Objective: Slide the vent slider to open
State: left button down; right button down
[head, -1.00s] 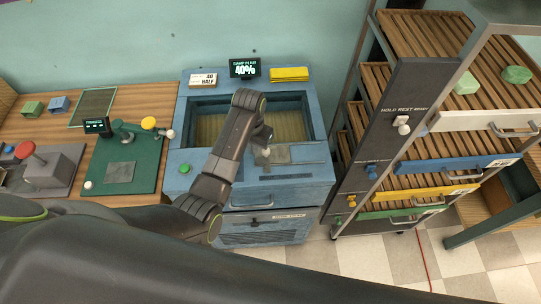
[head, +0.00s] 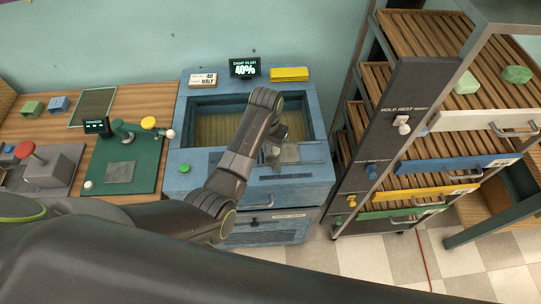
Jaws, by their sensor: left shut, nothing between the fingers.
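The blue cabinet (head: 183,130) has an open basin with a slatted floor. On its front right ledge lies a grey slider plate (head: 289,153), with a pale knob at its left end partly hidden by my gripper. My left gripper (head: 274,156) points down at this knob. It is shut with nothing held between its fingers; I cannot tell clearly whether it touches the knob. A dark slot (head: 286,177) runs along the ledge in front of the plate. The small display (head: 244,68) behind the basin reads 40%. My right gripper is not in view.
A white card (head: 202,80) and a yellow block (head: 289,74) stand on the cabinet's back edge. A green button (head: 184,169) is at its front left. A slatted rack (head: 400,130) stands close on the right. A green press board (head: 125,165) is on the left bench.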

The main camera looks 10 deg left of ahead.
aim_at(290, 154)
pick_arm(q)
jog(key=shift+w+d, duration=0.3)
jog(key=shift+d, duration=0.6)
jog(key=shift+w+d, duration=0.25)
jog(key=shift+d, duration=0.65)
jog(key=shift+w+d+b, duration=0.25)
jog(key=shift+d+b, duration=0.15)
jog(key=shift+d, duration=0.45)
jog(key=shift+w+d+b, duration=0.25)
jog(key=shift+d+b, duration=0.1)
jog(key=shift+d, duration=0.45)
notch_tip(290, 154, up, 2)
jog(key=p, duration=0.2)
jog(key=shift+a+r+p, duration=0.15)
jog(key=shift+r+p, duration=0.1)
jog(key=shift+p, duration=0.1)
notch_tip(290, 154, up, 6)
jog(key=shift+s+a+r, duration=0.2)
jog(key=shift+a+r, duration=0.05)
jog(key=shift+a, duration=0.2)
